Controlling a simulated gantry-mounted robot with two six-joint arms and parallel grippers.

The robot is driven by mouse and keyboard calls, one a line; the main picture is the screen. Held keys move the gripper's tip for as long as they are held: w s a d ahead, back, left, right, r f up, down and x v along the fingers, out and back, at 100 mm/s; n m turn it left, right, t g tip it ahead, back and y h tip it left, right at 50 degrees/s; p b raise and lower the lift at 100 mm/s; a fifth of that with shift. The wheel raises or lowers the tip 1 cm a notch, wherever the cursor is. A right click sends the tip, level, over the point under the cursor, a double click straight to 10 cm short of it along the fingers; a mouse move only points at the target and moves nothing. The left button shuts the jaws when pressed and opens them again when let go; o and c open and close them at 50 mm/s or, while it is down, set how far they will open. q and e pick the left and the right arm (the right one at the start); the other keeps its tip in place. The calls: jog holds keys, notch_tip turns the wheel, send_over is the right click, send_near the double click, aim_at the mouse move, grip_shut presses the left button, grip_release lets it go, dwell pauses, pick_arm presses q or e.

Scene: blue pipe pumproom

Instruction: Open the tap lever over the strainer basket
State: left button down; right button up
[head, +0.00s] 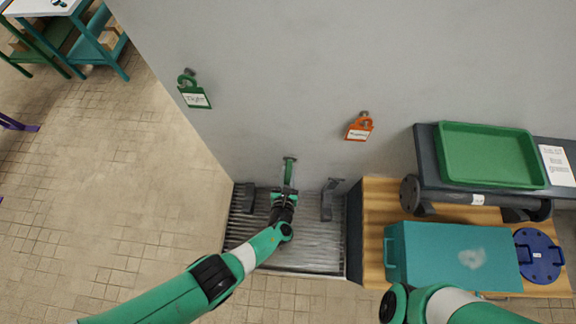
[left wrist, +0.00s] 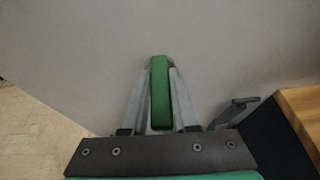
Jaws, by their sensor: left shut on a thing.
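The green tap lever (head: 289,172) sticks out from the grey wall above a ribbed metal tray. It also shows in the left wrist view as a green bar (left wrist: 159,92) between two grey fingers. My left gripper (head: 287,189) is shut on this lever, and its fingers (left wrist: 160,95) lie along both sides of it. The tap body is hidden behind my gripper and arm. The ribbed tray (head: 310,255) lies below, partly covered by my left arm. I cannot make out a separate strainer basket. My right gripper is out of view; only part of my right arm shows at bottom right.
Dark grey brackets (head: 249,197) and (head: 328,200) flank the lever. A green tag (head: 194,94) and an orange tag (head: 359,129) hang on the wall. The left floor is clear.

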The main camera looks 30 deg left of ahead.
pick_arm(q)
jog(key=shift+n+y, duration=0.3)
jog(key=shift+n, duration=0.1)
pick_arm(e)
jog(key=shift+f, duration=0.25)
pick_arm(q)
jog(key=c, duration=0.7)
grip_release()
